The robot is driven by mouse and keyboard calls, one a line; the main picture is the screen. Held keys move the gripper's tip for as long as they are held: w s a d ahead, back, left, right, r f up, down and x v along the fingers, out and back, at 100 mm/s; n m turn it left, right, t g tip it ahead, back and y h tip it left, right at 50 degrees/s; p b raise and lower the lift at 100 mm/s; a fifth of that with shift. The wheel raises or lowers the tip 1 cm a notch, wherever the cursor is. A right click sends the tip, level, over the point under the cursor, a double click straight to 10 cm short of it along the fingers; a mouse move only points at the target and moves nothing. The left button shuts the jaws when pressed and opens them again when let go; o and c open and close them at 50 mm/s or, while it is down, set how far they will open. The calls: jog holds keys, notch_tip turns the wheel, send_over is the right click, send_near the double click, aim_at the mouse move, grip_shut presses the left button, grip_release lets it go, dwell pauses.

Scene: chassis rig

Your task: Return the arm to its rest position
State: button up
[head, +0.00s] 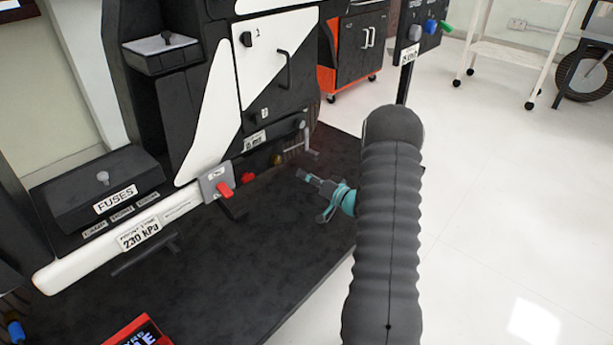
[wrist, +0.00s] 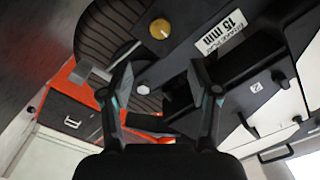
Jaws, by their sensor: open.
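My gripper (head: 318,192) is in the middle of the head view, at the end of my grey ribbed arm, with its fingers pointing left toward the black and white chassis rig (head: 210,120). It is over the dark mat. In the wrist view my gripper (wrist: 160,88) shows two fingers spread apart with nothing held between them. The arm hides part of the mat and floor behind it. A grey crank handle (head: 302,140) on the rig stands just beyond the gripper, and no contact is visible.
The fuse box (head: 98,190) is at left. An orange and black cabinet (head: 352,50) and a white trolley (head: 515,55) stand behind. The white floor at right is clear. A yellow knob (wrist: 159,29) shows in the wrist view.

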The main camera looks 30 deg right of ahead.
dwell(0.3)
jog(key=s+a+f+m+g+y, duration=0.3)
jog(key=s+a+f+m+g, duration=0.25)
jog(key=s+a, duration=0.2)
jog(key=s+a+r+n+g+p, duration=0.2)
jog(key=s+a+r+g, duration=0.55)
jog(key=s, duration=0.25)
jog(key=s+a+r+n+h+p, duration=0.2)
jog(key=s+r+h+p, duration=0.1)
jog(key=s+r, duration=0.4)
jog(key=s+a+r+n+t+h+p, duration=0.1)
jog(key=s+r, duration=0.6)
jog(key=r, duration=0.7)
jog(key=s+a+r+n+t+h+p, duration=0.1)
jog(key=s+a+r+n+h+p, duration=0.2)
jog(key=s+r, duration=0.4)
notch_tip(320, 180, up, 4)
jog(key=n+h+p, duration=0.1)
jog(key=n+h, duration=0.1)
jog(key=shift+s+f+h+p, duration=0.15)
jog(key=shift+s+h+p, duration=0.1)
jog(key=shift+h+p, duration=0.15)
